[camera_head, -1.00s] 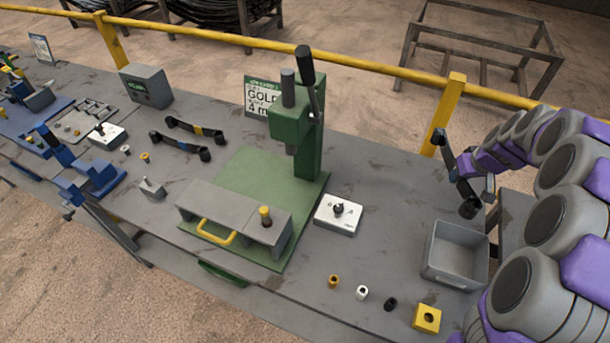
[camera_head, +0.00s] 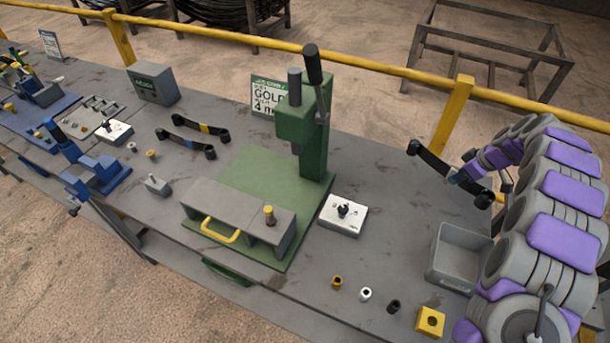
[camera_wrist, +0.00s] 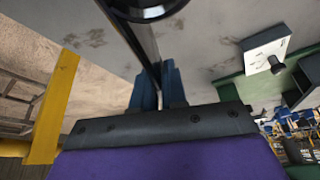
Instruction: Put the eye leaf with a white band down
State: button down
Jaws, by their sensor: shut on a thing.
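A black eye leaf (camera_head: 433,161) with a rolled eye at each end is held in the air at the right, by the table's back edge. My gripper (camera_head: 457,175) is shut on it near the middle. In the wrist view the leaf (camera_wrist: 143,38) runs up from between my gripper's blue fingers (camera_wrist: 160,88), one eye at the top edge. I see no white band on it; the fingers cover its middle. Two other black leaves lie on the table (camera_head: 400,215): one with a yellow band (camera_head: 203,128), one with a darker, bluish band (camera_head: 186,143).
A green press (camera_head: 315,140) with a grey fixture (camera_head: 238,210) stands mid-table. A grey bin (camera_head: 457,265), a white switch box (camera_head: 343,215), small bushings and a yellow block (camera_head: 430,321) are nearby. A yellow rail (camera_head: 380,68) runs behind.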

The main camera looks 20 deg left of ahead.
aim_at(432, 205)
jog(key=shift+w+a+f+n+g+y, duration=0.1)
jog(key=shift+w+f+n+g, duration=0.2)
jog(key=shift+f+n, duration=0.5)
jog(key=shift+w+a+f+n+g+y, duration=0.15)
jog(key=shift+w+f+n+g, duration=0.15)
jog(key=shift+f+n, duration=0.5)
jog(key=shift+w+a+f+n+g+y, duration=0.15)
jog(key=shift+f+n+g, duration=0.25)
jog(key=shift+n, duration=0.7)
jog(key=shift+f, duration=0.1)
notch_tip(432, 205, down, 10)
jog(key=shift+f+b, duration=0.1)
jog(key=shift+b, duration=0.75)
jog(key=c, duration=1.2)
grip_release()
jog(key=shift+o, duration=0.2)
jog(key=p+v, duration=0.1)
jog(key=v, duration=1.1)
jog(key=shift+p, duration=0.4)
